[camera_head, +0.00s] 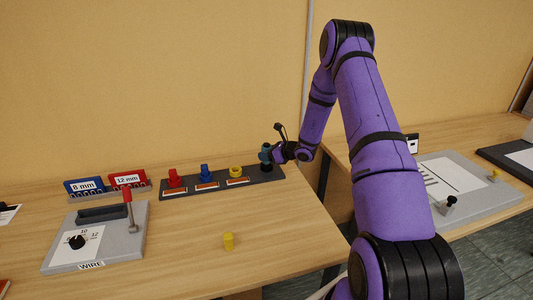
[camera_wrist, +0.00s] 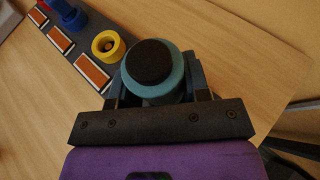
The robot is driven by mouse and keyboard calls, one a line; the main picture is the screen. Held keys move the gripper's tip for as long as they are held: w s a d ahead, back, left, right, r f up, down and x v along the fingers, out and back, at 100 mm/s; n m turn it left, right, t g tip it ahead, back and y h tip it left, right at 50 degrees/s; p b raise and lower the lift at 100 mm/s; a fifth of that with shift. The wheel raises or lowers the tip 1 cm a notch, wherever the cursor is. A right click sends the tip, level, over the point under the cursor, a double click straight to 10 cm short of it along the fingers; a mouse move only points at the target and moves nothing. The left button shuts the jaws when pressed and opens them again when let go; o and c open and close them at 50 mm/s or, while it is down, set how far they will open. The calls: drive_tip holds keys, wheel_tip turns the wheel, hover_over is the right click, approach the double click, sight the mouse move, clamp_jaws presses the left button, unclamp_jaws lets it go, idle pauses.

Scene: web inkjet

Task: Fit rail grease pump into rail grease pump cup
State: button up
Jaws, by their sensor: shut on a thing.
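My gripper (camera_head: 277,153) is at the right end of the dark rail (camera_head: 217,183) and is shut on a teal pump, which I take to be the rail grease pump (camera_head: 265,151). In the wrist view the pump shows a round black top and a teal collar (camera_wrist: 155,90) between the fingers. In the head view a dark cup-like base (camera_head: 266,167) is directly below the pump at the rail's end. I cannot tell whether the pump is in it or just above it; the wrist view hides that spot.
The rail also holds a red piece (camera_head: 173,178), a blue piece (camera_head: 205,173) and an open yellow cup (camera_head: 236,171), near my gripper. A grey wire device (camera_head: 119,248) is at left. The table's front middle is mostly clear.

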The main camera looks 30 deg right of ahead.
drive_tip(key=shift+f, duration=0.25)
drive_tip(key=o, duration=1.3)
drive_tip(key=v, duration=1.1)
